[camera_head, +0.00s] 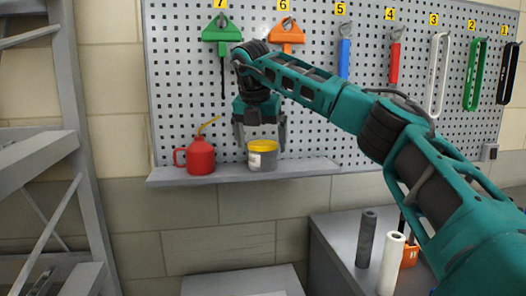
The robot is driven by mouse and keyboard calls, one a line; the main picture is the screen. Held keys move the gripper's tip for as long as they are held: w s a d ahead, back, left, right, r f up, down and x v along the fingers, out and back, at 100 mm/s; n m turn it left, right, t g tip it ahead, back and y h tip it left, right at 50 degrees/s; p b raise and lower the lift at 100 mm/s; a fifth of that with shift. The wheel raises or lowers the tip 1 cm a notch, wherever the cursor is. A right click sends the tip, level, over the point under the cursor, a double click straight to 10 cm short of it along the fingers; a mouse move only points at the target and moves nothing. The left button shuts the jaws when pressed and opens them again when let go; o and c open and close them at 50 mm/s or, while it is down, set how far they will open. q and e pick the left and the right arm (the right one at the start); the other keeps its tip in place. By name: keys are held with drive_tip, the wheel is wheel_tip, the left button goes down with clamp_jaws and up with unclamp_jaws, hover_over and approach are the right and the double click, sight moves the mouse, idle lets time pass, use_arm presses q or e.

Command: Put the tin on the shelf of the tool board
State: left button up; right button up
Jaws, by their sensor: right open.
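The tin (262,160), grey with a yellow lid and a pale label, stands upright on the grey shelf (320,167) of the tool board (180,104). My right gripper (260,146) is above it, pointing down, with its fingers open on either side of the tin's lid. I cannot tell whether a finger touches the tin. My left gripper is not in view.
A red oil can (200,157) with a thin yellow spout stands on the shelf left of the tin. Several tools hang above at numbered spots. A grey cabinet at lower right bears a dark roll (366,238), a white roll (391,262) and an orange item. Metal racking stands at left.

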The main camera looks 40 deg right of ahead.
drive_tip(key=v, duration=0.8)
idle(0.4)
